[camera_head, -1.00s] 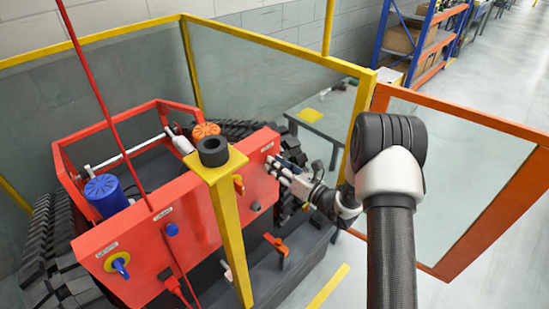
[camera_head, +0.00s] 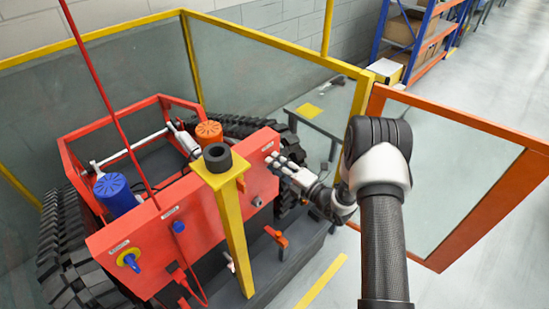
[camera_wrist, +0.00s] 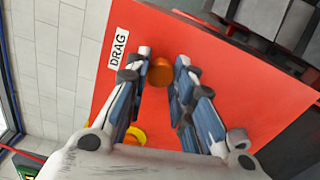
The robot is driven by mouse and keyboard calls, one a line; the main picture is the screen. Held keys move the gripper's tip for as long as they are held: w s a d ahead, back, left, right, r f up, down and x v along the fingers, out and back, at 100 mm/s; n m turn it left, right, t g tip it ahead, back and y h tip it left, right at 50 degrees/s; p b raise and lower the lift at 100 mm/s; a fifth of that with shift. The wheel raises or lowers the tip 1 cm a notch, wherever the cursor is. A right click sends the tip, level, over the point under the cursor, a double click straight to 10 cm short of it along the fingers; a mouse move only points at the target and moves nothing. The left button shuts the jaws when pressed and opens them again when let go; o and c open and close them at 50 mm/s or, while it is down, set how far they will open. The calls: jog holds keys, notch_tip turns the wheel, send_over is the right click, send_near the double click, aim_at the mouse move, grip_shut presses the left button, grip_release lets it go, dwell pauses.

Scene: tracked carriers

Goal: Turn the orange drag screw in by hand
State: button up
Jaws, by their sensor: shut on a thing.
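The orange drag screw (camera_wrist: 161,72) shows in the wrist view as a round knob on a red panel (camera_wrist: 204,75). The white label "DRAG" (camera_wrist: 118,52) is to its left. My gripper (camera_wrist: 163,66) has its two fingers on either side of the screw and is shut on it. In the head view my gripper (camera_head: 274,163) is at the right end of the red panel (camera_head: 150,232), and its fingers hide the screw.
A yellow post (camera_head: 234,235) with a dark round top stands in front of the panel, left of my gripper. Glazed yellow-framed barriers (camera_head: 265,50) and an orange-framed gate (camera_head: 480,215) surround the tracked carrier. An orange lever (camera_head: 277,238) sits below my gripper.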

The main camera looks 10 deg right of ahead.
jog(key=m, duration=0.3)
jog(key=shift+d+p, duration=0.1)
jog(key=shift+p, duration=0.2)
jog(key=shift+m, duration=0.3)
jog(key=shift+f+m+p, duration=0.15)
jog(key=shift+m+p, duration=1.25)
jog(key=shift+m, duration=3.4)
jog(key=o, duration=0.9)
